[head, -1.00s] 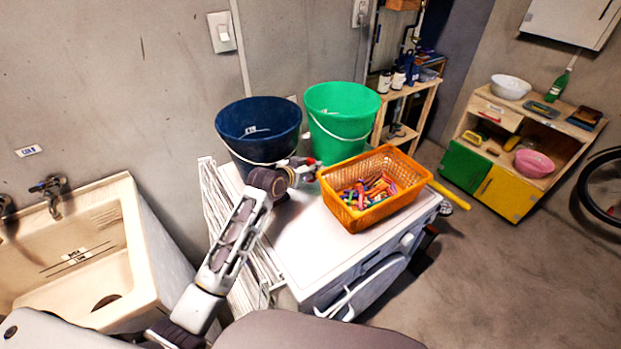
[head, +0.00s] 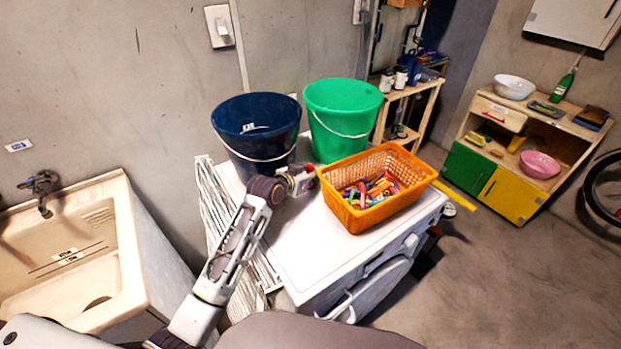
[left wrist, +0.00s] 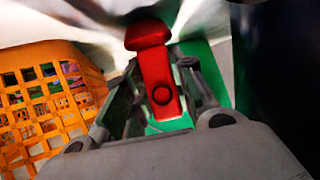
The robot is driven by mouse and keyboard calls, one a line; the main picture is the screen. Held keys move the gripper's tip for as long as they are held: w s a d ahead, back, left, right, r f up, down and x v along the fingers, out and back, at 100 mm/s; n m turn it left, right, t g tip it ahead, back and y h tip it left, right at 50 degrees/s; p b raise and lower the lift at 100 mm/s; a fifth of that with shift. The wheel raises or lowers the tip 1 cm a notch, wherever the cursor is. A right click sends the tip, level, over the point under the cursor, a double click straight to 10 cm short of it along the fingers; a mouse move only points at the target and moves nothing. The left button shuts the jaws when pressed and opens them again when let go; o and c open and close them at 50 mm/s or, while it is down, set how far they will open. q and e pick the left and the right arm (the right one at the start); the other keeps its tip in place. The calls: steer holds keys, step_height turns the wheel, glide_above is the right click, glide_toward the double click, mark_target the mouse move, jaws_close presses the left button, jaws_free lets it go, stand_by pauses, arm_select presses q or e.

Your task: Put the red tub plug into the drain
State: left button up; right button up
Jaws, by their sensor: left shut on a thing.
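The red tub plug (left wrist: 152,68) is between the fingers of my left gripper (left wrist: 161,84) in the left wrist view, with its wider end beyond the fingertips. In the head view my left gripper (head: 304,180) is shut on it above the white machine top, just left of the orange basket. Only a small red patch of the plug shows there. The pale sink (head: 132,255) stands at the left, with its dark drain (head: 97,303) low in the basin. The drain is clear of my gripper and partly cut by the front rim. My right gripper is not in view.
The orange basket (head: 360,217) of colourful pieces sits on the white machine (head: 305,250). A navy bucket (head: 257,130) and a green bucket (head: 343,115) stand behind my gripper. A folded white rack (head: 228,220) stands between machine and sink.

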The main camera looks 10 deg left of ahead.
arm_select(q)
steer(key=shift+f, duration=0.3)
steer(key=o, duration=1)
steer(key=shift+r, duration=0.15)
steer(key=shift+v, duration=6)
steer(key=shift+o, duration=0.6)
